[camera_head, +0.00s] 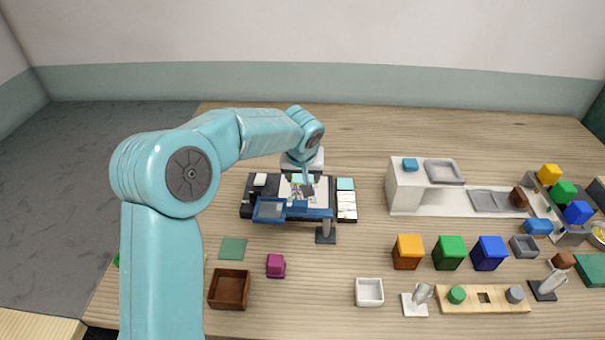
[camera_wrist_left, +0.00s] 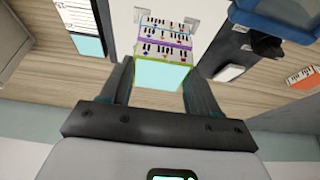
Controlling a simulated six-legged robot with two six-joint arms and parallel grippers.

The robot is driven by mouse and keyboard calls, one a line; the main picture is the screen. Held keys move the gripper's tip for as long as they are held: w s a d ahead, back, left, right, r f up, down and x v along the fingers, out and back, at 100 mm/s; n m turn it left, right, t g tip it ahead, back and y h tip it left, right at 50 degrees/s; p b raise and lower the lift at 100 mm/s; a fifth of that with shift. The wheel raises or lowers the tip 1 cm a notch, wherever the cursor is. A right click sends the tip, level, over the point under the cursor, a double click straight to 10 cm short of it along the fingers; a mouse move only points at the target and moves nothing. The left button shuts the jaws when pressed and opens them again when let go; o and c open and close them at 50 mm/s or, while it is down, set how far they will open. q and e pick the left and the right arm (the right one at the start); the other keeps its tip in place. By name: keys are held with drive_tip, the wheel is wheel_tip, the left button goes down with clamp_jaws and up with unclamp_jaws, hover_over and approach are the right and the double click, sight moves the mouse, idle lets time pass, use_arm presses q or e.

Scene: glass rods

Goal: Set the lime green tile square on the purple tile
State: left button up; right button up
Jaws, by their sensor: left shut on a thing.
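My left gripper (camera_head: 302,186) reaches down over the white area of a dark tray; its two fingers also show in the left wrist view (camera_wrist_left: 160,78). It is shut on the lime green tile (camera_wrist_left: 163,59), which shows a lime edge, a pale cyan part and black markings between the fingers. The purple tile (camera_wrist_left: 166,42) shows as a purple strip just beyond the lime edge, with marked white rows around it. I cannot tell whether the two tiles touch. My right gripper is not in view.
A blue-framed stand (camera_head: 292,211) is close in front of my left gripper. A dark holder with white, cyan-ended cards (camera_head: 346,200) lies to its right. A brown box (camera_head: 229,289) and magenta cube (camera_head: 276,265) stand nearer. Coloured bins and a grey-topped unit (camera_head: 405,188) fill the right.

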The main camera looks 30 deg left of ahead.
use_arm(q)
drive_tip(key=shift+r, duration=0.1)
drive_tip(key=o, duration=1.2)
drive_tip(key=shift+o, duration=0.2)
drive_tip(key=v, duration=1.6)
drive_tip(key=shift+s+d, duration=0.15)
